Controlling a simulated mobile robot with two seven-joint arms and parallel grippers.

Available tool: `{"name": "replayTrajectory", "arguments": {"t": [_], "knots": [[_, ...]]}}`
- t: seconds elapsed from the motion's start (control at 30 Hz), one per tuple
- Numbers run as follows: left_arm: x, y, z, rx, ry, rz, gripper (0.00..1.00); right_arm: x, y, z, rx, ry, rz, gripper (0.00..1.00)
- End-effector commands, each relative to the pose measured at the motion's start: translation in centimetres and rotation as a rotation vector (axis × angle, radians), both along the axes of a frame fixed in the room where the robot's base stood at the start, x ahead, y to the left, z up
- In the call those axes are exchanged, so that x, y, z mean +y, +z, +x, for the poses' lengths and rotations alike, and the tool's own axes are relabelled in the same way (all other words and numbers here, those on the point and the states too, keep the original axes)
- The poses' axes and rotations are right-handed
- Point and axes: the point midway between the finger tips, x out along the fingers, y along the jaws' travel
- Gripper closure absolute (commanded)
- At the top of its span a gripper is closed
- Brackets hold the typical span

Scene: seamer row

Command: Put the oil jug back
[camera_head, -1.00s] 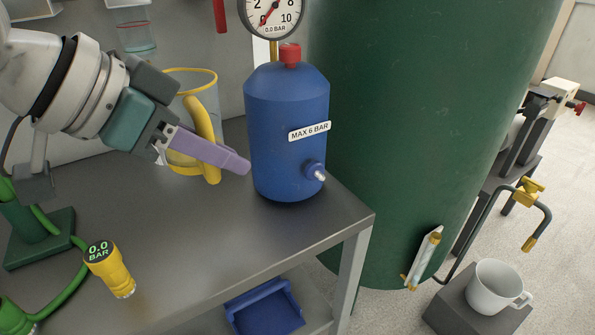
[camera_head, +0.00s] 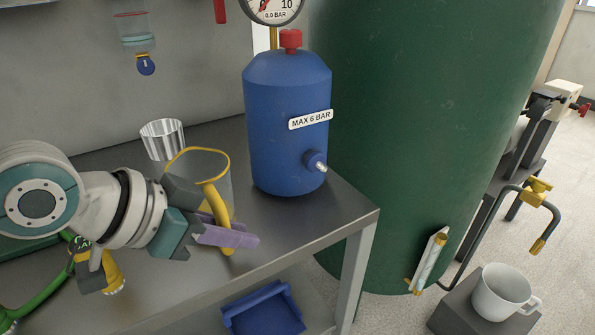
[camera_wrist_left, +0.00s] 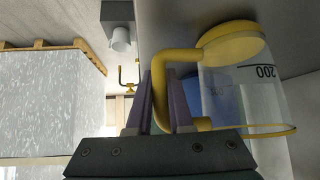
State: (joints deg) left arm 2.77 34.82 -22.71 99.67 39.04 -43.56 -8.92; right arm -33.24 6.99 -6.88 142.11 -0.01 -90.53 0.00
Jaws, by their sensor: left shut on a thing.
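The oil jug (camera_head: 208,163) is a clear vessel with a yellow rim and a yellow handle, over the grey bench left of the blue pressure tank. My left gripper (camera_head: 228,236) has purple fingers shut on the jug's handle. In the left wrist view the fingers (camera_wrist_left: 153,103) close on the yellow handle, and the clear wall of the jug (camera_wrist_left: 243,82) shows dark scale marks, one reading 200. The arm hides part of the jug, and I cannot tell whether its base touches the bench. My right gripper is not in view.
The blue tank (camera_head: 287,125) with a red cap stands right of the jug. A ribbed clear cup (camera_head: 162,140) stands behind it. A yellow gauge fitting (camera_head: 110,278) is at left. The bench's front right corner (camera_head: 368,214) is bare, beside a large green tank (camera_head: 420,120).

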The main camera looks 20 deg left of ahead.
Motion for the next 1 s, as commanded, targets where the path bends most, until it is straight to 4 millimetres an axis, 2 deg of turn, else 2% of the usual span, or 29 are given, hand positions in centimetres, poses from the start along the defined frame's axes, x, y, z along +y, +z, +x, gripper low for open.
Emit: {"name": "replayTrajectory", "arguments": {"t": [0.17, 0.2, 0.43, 0.77, 1.0], "knots": [[0.0, -0.4, 0.0, -0.002, 0.000, 0.001, 1.00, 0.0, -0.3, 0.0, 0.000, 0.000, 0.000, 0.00], [0.0, -0.3, 0.0, 0.000, 0.000, 0.000, 0.77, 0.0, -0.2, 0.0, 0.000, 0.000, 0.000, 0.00], [0.0, -0.3, 0.0, 0.000, 0.000, 0.000, 0.51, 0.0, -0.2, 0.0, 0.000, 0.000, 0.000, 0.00], [0.1, 0.4, -0.1, 0.000, 0.001, 0.001, 0.51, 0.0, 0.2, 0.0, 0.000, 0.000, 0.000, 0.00], [1.8, 3.7, -3.0, 0.002, -0.001, 0.005, 0.51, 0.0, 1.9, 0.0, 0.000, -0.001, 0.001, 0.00]]}}
